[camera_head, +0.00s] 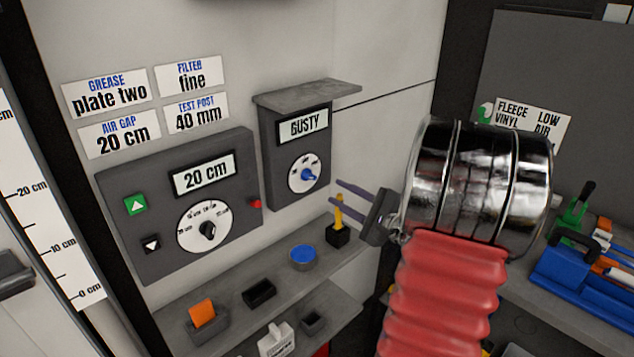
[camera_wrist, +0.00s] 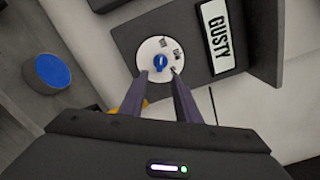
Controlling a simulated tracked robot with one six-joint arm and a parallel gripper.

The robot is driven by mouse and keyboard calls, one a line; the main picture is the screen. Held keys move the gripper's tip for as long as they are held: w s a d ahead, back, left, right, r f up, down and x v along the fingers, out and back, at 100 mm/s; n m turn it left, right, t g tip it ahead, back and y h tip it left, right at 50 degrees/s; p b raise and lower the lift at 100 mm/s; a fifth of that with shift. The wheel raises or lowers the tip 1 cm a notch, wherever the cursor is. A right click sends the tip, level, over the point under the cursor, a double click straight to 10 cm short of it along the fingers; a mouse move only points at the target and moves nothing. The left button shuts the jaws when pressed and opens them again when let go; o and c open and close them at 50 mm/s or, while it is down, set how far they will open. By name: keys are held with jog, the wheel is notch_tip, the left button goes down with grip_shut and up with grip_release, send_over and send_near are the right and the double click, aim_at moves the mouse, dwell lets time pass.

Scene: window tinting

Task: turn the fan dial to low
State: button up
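The dial (camera_head: 305,173) is a white disc with a blue knob (camera_head: 308,174) on a dark grey box whose display reads GUSTY (camera_head: 304,126). Its small markings are too blurred to read, and I cannot tell the knob's exact setting. My gripper (camera_head: 340,190) is right of and slightly below the dial, its two dark fingers pointing at the box. In the wrist view my gripper (camera_wrist: 162,77) is open and empty. There the blue knob (camera_wrist: 161,62) appears just beyond the gap between the fingertips, and no contact shows.
A ledge (camera_head: 310,92) juts out above the box. Below are a shelf with a blue round tin (camera_head: 302,257) and a black holder (camera_head: 339,235) with a yellow item. Left is a larger panel (camera_head: 165,245) reading 20 cm. A sign (camera_head: 530,122) hangs right.

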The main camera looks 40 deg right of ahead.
aim_at(313, 179)
jog(key=w, duration=0.9)
jog(key=shift+w+a, duration=0.2)
jog(key=shift+c, duration=0.6)
jog(key=c, duration=0.6)
jog(key=shift+f, duration=0.1)
grip_shut()
